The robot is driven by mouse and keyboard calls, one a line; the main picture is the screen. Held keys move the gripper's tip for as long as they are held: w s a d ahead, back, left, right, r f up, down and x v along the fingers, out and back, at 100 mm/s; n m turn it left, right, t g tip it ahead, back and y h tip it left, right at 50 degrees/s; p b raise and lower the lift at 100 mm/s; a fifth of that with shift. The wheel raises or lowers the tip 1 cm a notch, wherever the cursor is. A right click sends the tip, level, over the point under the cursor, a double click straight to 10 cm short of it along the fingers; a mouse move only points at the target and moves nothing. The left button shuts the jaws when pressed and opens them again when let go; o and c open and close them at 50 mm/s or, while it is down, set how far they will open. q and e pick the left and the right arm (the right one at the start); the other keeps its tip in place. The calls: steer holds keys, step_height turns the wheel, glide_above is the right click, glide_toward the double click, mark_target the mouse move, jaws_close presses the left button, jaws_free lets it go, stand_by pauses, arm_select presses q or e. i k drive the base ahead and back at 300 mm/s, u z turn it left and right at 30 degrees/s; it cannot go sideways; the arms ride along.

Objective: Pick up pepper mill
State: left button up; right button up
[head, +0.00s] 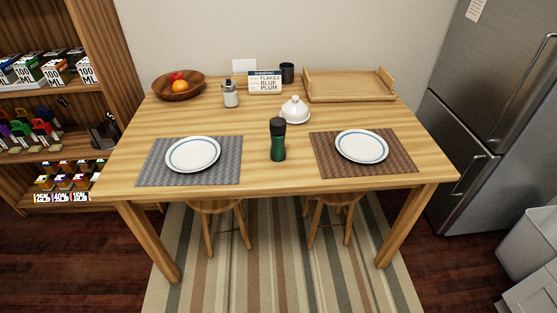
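The pepper mill (278,142) is a dark green cylinder with a black top. It stands upright near the front middle of the wooden table (220,125), between two placemats. Nothing covers it and nothing touches it. Neither of my grippers shows in the head view.
Plates (193,154) (362,146) lie on a grey placemat (150,176) and a brown placemat (335,172). Behind the mill stand a white butter dish (294,110), a glass shaker (230,95), a sign (265,83), a dark cup (287,73), a fruit bowl (160,86) and a wooden tray (348,85). Stools (213,206) sit below.

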mark_target(277, 151)
steer(key=k, duration=0.95)
steer(key=u, duration=0.9)
steer(key=i, duration=1.3)
steer(key=z, duration=0.5)
steer(key=i, duration=1.1)
steer(key=z, duration=1)
